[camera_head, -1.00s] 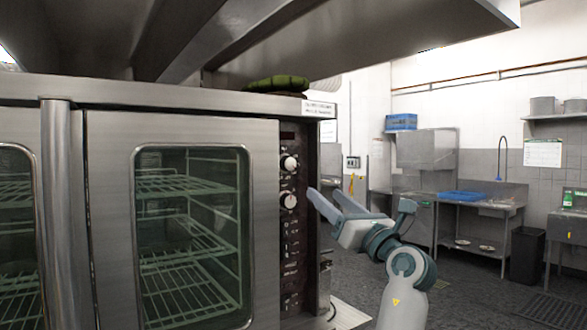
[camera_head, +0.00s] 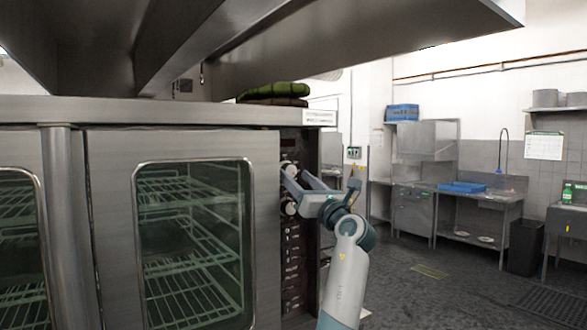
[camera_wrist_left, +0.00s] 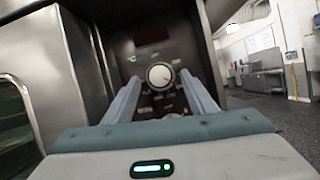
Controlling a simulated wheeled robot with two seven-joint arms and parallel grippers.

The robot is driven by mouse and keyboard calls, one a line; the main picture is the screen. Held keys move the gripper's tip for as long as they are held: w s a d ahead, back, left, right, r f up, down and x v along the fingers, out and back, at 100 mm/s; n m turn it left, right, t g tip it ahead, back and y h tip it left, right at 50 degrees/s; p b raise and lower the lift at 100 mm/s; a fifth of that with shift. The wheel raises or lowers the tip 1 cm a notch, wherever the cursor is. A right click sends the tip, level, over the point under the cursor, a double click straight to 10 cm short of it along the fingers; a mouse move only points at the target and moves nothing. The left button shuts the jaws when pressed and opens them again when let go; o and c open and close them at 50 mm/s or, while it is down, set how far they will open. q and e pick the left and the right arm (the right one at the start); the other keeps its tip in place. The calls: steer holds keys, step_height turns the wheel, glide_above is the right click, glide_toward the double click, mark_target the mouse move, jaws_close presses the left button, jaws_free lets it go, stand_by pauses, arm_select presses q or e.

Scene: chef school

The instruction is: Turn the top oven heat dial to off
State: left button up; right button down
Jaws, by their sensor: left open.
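The top oven heat dial (camera_head: 287,166) is a round pale knob on the dark control panel at the right of the oven. It also shows in the left wrist view (camera_wrist_left: 160,75), beyond the fingertips and between their lines. A second dial (camera_head: 290,208) sits below, partly hidden by the gripper. My right gripper is not in view.
The oven's glass door (camera_head: 195,240) is shut, left of the panel. A metal hood (camera_head: 330,50) overhangs above. A green folded cloth (camera_head: 275,91) lies on the oven top. The floor (camera_head: 425,290) to the right is open, with a sink counter (camera_head: 470,200) behind.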

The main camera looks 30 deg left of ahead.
mark_target(288, 171)
arm_select(q)
steer(key=shift+p+x, duration=0.3)
steer(key=shift+x, duration=0.9)
steer(key=c, duration=1.1)
steer(key=shift+o, duration=0.2)
